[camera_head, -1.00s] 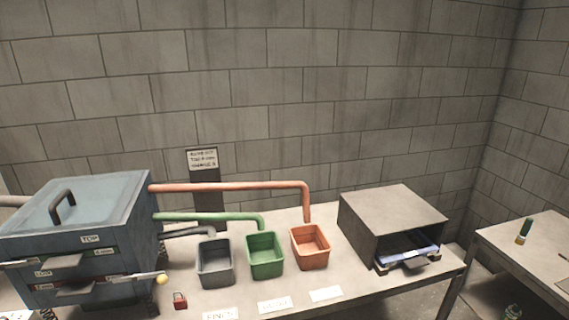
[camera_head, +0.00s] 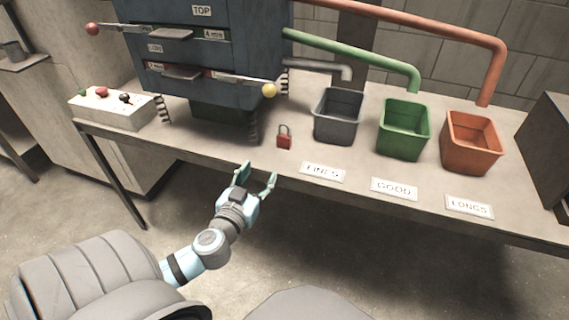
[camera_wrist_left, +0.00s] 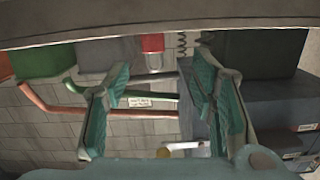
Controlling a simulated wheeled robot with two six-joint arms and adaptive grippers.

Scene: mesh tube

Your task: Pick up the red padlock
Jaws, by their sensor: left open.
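The red padlock (camera_head: 284,142) stands on the table near its front edge, shackle up, between the blue-grey machine and the grey bin. My left gripper (camera_head: 258,175) is open and empty, just in front of the table edge and a little below and left of the padlock in the head view. In the left wrist view, which looks upside down, the padlock (camera_wrist_left: 152,43) shows beyond the open fingers, between their tips, with the table edge across the top. My right gripper is not in view.
The machine (camera_head: 215,60) has springs and a yellow-knobbed lever (camera_head: 268,90) above and left of the padlock. To the right stand a grey bin (camera_head: 337,127), a green bin (camera_head: 402,145) and an orange bin (camera_head: 470,158). A "FINES" label (camera_head: 322,172) lies nearby. A control box (camera_head: 112,112) sits at left.

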